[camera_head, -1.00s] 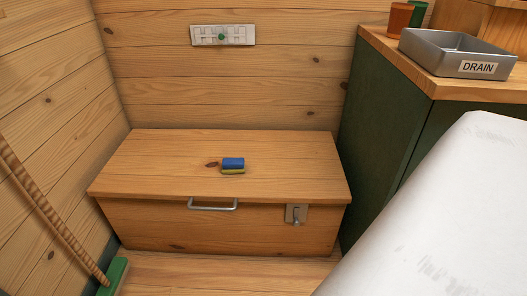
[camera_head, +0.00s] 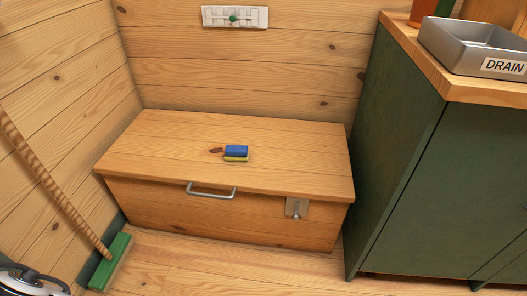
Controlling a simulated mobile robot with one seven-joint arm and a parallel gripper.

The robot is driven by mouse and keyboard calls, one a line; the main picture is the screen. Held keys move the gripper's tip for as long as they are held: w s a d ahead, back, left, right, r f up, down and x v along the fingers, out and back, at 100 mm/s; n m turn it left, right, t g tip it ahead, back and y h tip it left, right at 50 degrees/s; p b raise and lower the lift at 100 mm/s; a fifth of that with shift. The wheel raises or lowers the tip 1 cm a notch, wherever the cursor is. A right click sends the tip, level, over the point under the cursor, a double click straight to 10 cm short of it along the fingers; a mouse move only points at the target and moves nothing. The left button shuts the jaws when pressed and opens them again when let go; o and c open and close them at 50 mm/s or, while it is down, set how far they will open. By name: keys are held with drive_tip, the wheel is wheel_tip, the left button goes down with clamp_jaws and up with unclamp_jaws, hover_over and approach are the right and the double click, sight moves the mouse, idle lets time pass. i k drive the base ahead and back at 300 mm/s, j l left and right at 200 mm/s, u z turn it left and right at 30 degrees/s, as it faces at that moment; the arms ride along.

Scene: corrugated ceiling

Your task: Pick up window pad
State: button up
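The window pad (camera_head: 236,152) appears to be the small block with a blue top and a yellow lower layer. It lies on the lid of the wooden chest (camera_head: 300,175), near the middle, beside a dark knot in the wood. Nothing touches it from above. My gripper is not clearly visible; a black and white rounded part (camera_head: 30,281) shows at the bottom left corner, and I cannot tell what it is.
The chest has a metal handle (camera_head: 211,191) and a latch (camera_head: 297,208) in front. A green broom (camera_head: 110,262) leans at the left wall. A green cabinet (camera_head: 420,190) with a metal DRAIN tray (camera_head: 460,62) stands right. The floor before the chest is bare.

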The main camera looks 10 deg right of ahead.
sight(233, 153)
drive_tip(key=i+z, duration=0.2)
drive_tip(key=i, duration=0.45)
drive_tip(key=i+j+z, duration=0.25)
drive_tip(key=i, duration=0.4)
drive_tip(key=l, duration=0.1)
